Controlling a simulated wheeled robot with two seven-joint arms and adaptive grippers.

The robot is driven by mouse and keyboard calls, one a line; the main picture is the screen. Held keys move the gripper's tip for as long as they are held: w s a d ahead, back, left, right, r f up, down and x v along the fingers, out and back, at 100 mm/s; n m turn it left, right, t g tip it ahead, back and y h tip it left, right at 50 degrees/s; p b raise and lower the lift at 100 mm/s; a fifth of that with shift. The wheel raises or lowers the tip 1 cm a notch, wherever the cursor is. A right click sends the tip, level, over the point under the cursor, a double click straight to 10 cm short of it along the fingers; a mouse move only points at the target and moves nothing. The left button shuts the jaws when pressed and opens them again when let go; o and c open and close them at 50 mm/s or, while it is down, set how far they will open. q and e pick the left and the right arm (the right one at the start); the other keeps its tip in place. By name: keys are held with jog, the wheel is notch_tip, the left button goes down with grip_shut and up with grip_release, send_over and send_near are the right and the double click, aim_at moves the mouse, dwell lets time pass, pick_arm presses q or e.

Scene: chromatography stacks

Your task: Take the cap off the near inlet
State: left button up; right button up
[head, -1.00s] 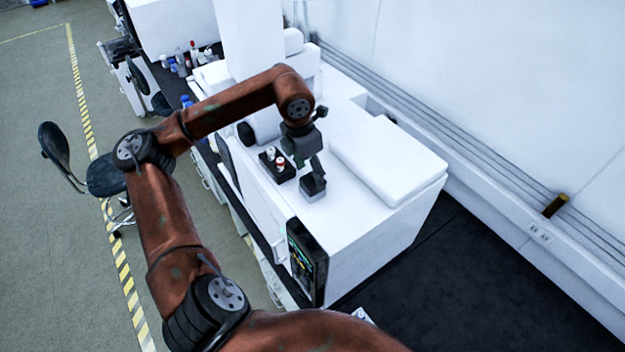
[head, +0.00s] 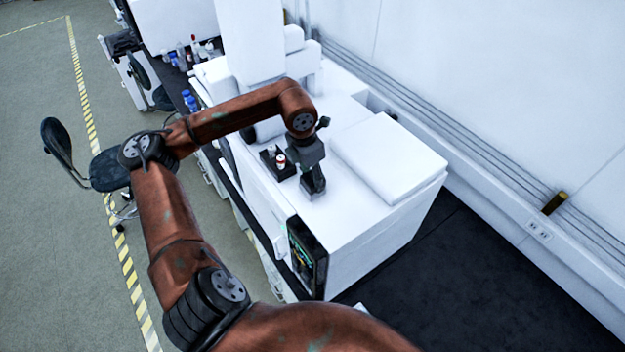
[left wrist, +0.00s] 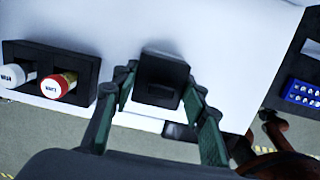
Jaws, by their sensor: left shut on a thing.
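A dark block-shaped cap (left wrist: 160,88) sits on the white instrument top in the left wrist view, with a finger on each side. My left gripper (head: 314,184) is down at it, shut on it; the fingers also show in the left wrist view (left wrist: 161,84). In the head view the gripper hides most of the block, and only its lower grey part (head: 314,195) shows. I cannot tell the seam between cap and inlet, or whether they are apart. My right gripper is not in view.
A dark holder (head: 266,154) with a white-capped and a red-capped vial stands just left of the gripper. A raised white lid (head: 390,155) lies to the right. The instrument's screen (head: 303,258) is on its front side. A blue rack (left wrist: 302,93) shows at the wrist view's right.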

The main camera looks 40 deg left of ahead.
pick_arm(q)
jog(key=shift+w, duration=0.1)
jog(key=c, duration=0.3)
jog(key=shift+r+b, duration=0.65)
jog(key=shift+r, duration=0.05)
jog(key=s+a+r+b, duration=0.1)
jog(key=s+r+b, duration=0.9)
jog(key=s+r, duration=0.4)
jog(key=shift+a, duration=0.2)
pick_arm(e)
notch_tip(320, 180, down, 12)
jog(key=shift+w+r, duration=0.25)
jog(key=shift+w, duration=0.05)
pick_arm(q)
jog(key=shift+r, duration=0.3)
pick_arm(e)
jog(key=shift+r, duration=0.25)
